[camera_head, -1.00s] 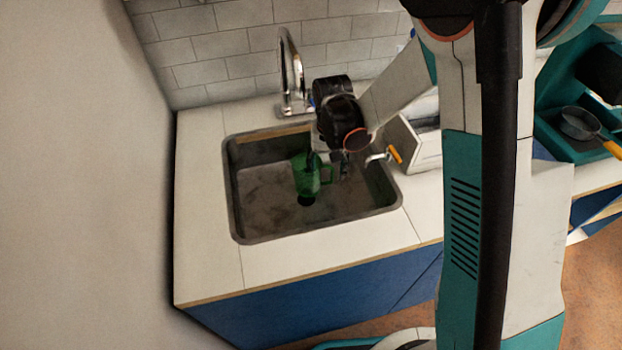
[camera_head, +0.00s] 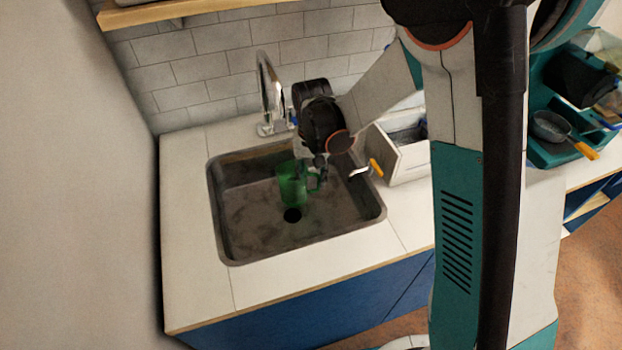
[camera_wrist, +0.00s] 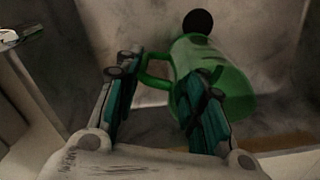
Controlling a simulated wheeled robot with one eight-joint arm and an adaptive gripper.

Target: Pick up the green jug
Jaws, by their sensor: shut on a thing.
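The green jug (camera_head: 292,187) is a translucent green vessel with a side handle, in the sink beside the dark drain hole. In the wrist view the jug (camera_wrist: 236,98) is tilted in the picture, its handle pointing left between my two fingers. My gripper (camera_head: 310,170) reaches down into the sink from above. In the wrist view my gripper (camera_wrist: 162,85) is shut on the jug at its handle side, with the right finger overlapping the jug's body. The exact contact is partly hidden by the fingers. I cannot tell whether the jug's base touches the sink floor.
The grey sink (camera_head: 235,237) has walls close around the jug. A chrome faucet (camera_head: 270,95) stands behind it. A white box (camera_head: 412,160) and a yellow-handled utensil (camera_head: 375,167) are right of the sink. A wooden shelf (camera_head: 170,12) hangs at upper left.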

